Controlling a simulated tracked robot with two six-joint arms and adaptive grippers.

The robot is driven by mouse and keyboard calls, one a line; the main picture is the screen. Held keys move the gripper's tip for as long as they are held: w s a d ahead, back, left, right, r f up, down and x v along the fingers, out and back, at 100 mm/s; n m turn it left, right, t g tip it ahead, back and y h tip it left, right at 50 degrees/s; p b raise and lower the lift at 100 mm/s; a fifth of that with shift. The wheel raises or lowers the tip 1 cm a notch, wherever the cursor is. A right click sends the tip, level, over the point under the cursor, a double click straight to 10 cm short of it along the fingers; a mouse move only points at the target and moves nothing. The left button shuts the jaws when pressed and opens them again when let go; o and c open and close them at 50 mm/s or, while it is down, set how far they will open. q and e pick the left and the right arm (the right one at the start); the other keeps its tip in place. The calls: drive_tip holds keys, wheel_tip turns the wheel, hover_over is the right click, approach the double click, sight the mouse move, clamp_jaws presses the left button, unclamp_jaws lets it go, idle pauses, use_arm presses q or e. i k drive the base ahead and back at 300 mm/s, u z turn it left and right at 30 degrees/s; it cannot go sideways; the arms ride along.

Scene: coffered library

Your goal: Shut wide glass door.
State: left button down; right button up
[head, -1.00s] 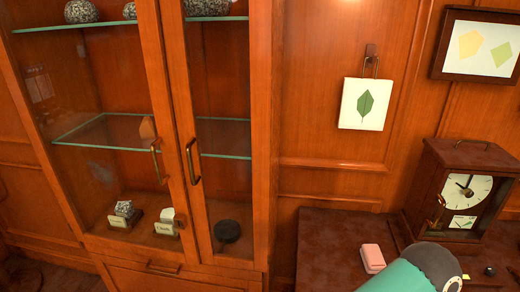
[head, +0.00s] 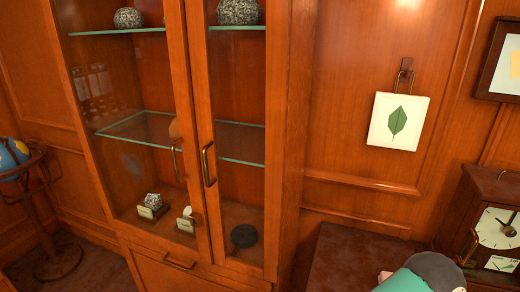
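A tall wooden cabinet with two glass doors stands left of centre in the head view. The wide glass door (head: 122,130) is on the left, with a curved brass handle (head: 175,162) near its right edge. The narrow glass door (head: 238,150) is on the right, with its own brass handle (head: 208,165). The two door frames stand side by side; I cannot tell for sure whether the wide door is fully closed. Neither of my grippers is in view.
Behind the glass are stones on shelves and a dark round object (head: 244,236). A globe on a stand (head: 40,190) is at left. A dark table (head: 345,255) at lower right bears a clock (head: 490,230). A leaf picture (head: 398,121) hangs on the wall.

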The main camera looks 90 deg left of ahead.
sight(174, 13)
drive_tip(key=z, duration=0.45)
drive_tip(key=i, duration=0.2)
drive_tip(key=z, duration=3.55)
drive_tip(key=i, duration=0.6)
drive_tip(key=z, duration=5.6)
drive_tip(key=i, duration=0.5)
